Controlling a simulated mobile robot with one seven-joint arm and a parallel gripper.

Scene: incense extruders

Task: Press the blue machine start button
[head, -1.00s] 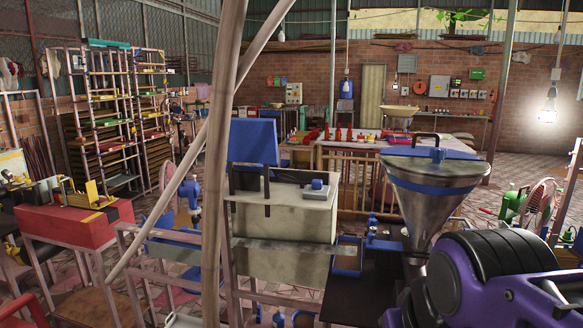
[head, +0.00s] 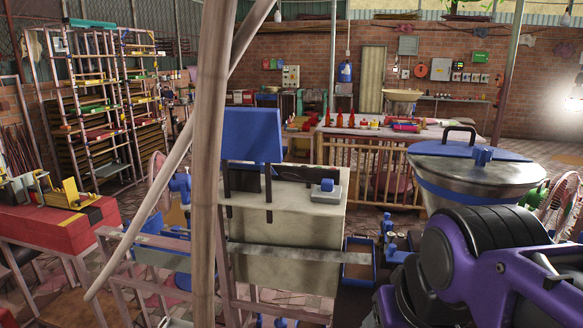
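The machine (head: 285,225) stands in the middle of the head view, with a pale box body and a raised blue panel (head: 252,135) at its top left. A small blue button (head: 327,185) on a grey base sits on top of the box, near its right end. It looks like the start button. My purple and black arm fills the lower right, to the right of the machine and apart from the button in the picture. My gripper is outside the frame, so its fingers cannot be seen.
A steel hopper with a blue lid (head: 475,172) stands right of the machine, partly behind my arm. A wooden pole (head: 207,200) crosses the view left of the machine. A red bench (head: 50,225) is at left. A table with red bottles (head: 400,133) stands behind.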

